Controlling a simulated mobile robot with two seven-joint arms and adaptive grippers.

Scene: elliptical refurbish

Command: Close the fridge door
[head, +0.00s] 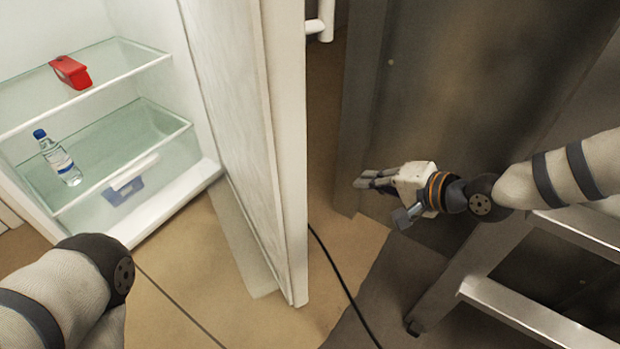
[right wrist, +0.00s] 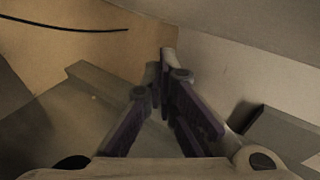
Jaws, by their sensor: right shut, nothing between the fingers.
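The fridge (head: 208,176) stands at the left in the head view with its white door (head: 288,150) swung wide open. The door's edge faces me, and a white handle (head: 321,25) shows at its far right side. My right gripper (head: 366,181) is to the right of the door, apart from it, with its fingers pointing left toward it. In the right wrist view the purple-lined fingers (right wrist: 166,70) meet at the tips, shut and empty. My left arm enters at the lower left, in front of the fridge, and its gripper is out of the picture.
Inside the fridge are a red item (head: 71,72) on the upper shelf, a water bottle (head: 58,160) and a blue container (head: 124,188) lower down. A black cable (head: 335,275) lies on the floor. A metal ladder (head: 480,245) and a dark panel (head: 450,80) are close to my right arm.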

